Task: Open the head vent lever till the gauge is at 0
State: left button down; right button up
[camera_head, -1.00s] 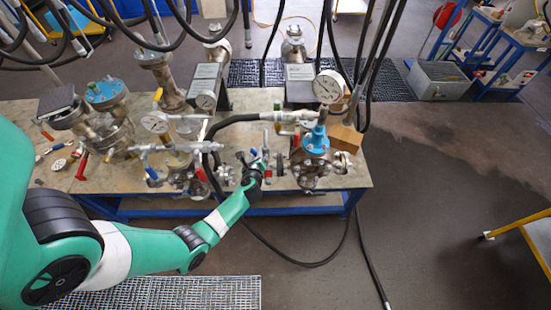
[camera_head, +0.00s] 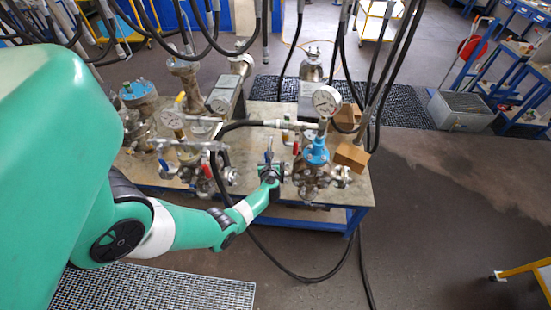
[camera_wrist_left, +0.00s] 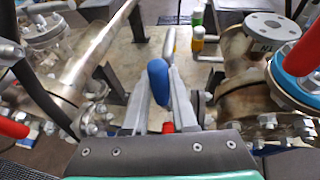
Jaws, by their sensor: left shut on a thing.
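The vessel with the blue flanged head (camera_head: 314,152) stands at the right end of the bench. A round white pressure gauge (camera_head: 327,101) sits above that head; its needle is too small to read. My left gripper (camera_head: 269,172) is just left of this vessel. In the left wrist view, my left gripper (camera_wrist_left: 160,80) is shut on a blue-handled lever (camera_wrist_left: 158,82), which lies between the two grey fingers. A red part (camera_wrist_left: 168,127) shows low between the fingers. Where this lever joins its valve is hidden. My right gripper is in neither view.
Other flanged vessels and a second gauge (camera_head: 172,118) crowd the bench's left side. A black hose (camera_head: 222,140) runs close to my left arm.

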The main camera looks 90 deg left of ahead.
pick_arm(q)
jog(key=c, duration=0.7)
grip_release()
jog(key=shift+w, duration=0.1)
jog(key=p+v, duration=0.6)
jog(key=v, duration=0.5)
jog(key=shift+d+r+p, duration=0.1)
jog(key=shift+d+p, duration=0.2)
